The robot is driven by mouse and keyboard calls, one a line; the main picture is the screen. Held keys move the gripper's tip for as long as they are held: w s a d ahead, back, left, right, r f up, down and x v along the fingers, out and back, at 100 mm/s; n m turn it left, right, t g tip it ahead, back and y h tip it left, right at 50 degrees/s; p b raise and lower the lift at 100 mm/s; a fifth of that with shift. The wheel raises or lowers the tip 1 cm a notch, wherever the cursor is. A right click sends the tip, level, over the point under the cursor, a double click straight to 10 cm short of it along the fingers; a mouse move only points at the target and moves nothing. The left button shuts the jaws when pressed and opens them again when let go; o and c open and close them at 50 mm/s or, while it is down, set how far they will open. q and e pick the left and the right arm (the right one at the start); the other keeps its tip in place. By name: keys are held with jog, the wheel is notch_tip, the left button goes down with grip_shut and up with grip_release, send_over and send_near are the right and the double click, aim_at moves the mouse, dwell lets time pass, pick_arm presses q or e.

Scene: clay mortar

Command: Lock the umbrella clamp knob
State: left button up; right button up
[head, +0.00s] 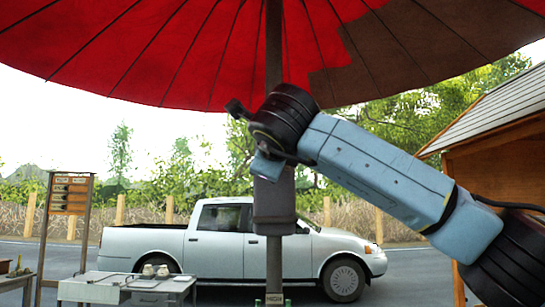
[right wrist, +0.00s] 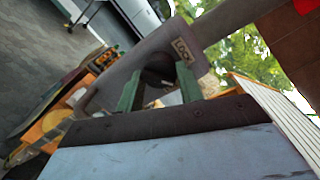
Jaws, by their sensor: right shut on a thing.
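The dark umbrella pole (head: 274,100) stands upright, with a grey clamp collar (head: 273,205) around it below the canopy. In the right wrist view the clamp (right wrist: 115,85) carries a LOCK label. My right arm comes in from the right in the head view, and its wrist hides the knob there. In the right wrist view the green fingers of my right gripper (right wrist: 158,72) are on both sides of the dark clamp knob (right wrist: 157,76) and shut on it. The knob is partly hidden by the fingers.
The red umbrella canopy (head: 180,55) spreads overhead. A HIGH label (head: 274,299) with small green pieces beside it is at the bottom edge. Behind are a white pickup (head: 215,250), a table (head: 120,285), a signboard (head: 70,200) and a wooden hut (head: 500,160).

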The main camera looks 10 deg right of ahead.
jog(key=shift+a+r+n+g+h+p, duration=0.15)
jog(key=shift+n+p, duration=0.5)
jog(key=shift+n, duration=1.65)
jog(key=shift+f+n+g+h+p, duration=0.2)
jog(key=shift+n+p, duration=0.4)
jog(key=shift+n, duration=1.7)
jog(key=shift+h, duration=0.25)
jog(key=o, duration=1)
jog(key=b+v, duration=0.4)
jog(key=v, duration=0.9)
jog(key=shift+s, duration=0.2)
